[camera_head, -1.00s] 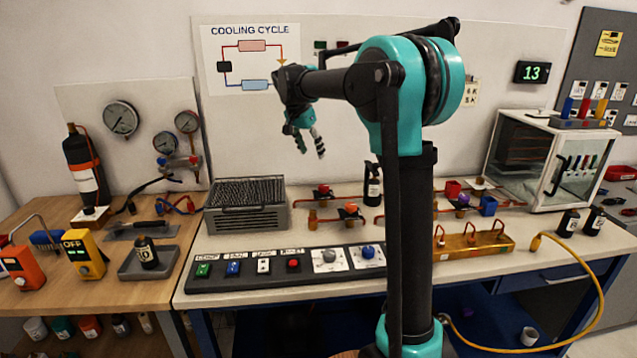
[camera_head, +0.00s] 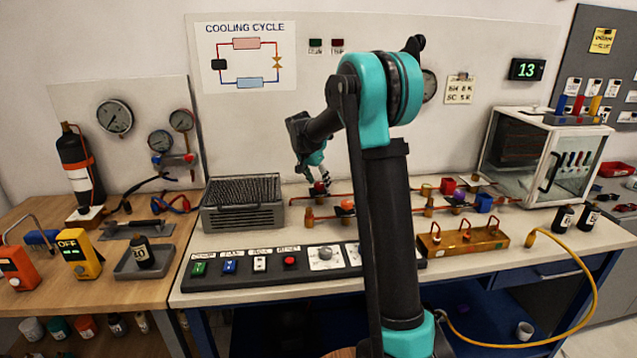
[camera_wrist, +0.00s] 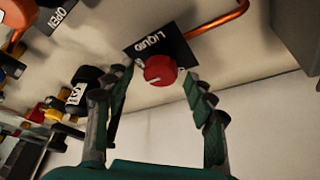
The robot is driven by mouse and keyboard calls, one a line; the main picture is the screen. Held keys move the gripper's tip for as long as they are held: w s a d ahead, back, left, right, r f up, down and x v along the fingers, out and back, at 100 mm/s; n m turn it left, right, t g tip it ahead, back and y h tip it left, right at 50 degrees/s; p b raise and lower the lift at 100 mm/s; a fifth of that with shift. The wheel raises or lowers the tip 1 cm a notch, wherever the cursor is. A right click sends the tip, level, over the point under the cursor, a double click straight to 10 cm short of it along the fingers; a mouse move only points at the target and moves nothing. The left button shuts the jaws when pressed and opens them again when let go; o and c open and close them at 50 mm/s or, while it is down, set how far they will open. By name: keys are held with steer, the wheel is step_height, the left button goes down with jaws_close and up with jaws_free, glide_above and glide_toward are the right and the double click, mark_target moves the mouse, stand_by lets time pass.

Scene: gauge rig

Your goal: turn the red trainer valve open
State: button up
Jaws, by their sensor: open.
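A round red valve knob (camera_wrist: 160,71) sits on a black plate labelled LIQUID (camera_wrist: 167,46) in the wrist view. A white line marks the knob's face. My gripper (camera_wrist: 154,78) is open, with one finger to each side of the knob and visible space between the fingers and it. In the head view, my gripper (camera_head: 325,182) is low over the back of the bench, right at the red knob (camera_head: 319,187). The fingers partly cover the knob there, and contact cannot be told.
A copper pipe (camera_wrist: 220,18) runs from the plate. A second valve with an orange-red knob (camera_head: 347,205) stands close in front. A grey finned unit (camera_head: 243,215) is to the left, and a black button panel (camera_head: 215,281) lies along the bench front.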

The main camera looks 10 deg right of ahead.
steer(key=shift+f, duration=0.15)
steer(key=shift+c, duration=0.4)
steer(key=c, duration=1.1)
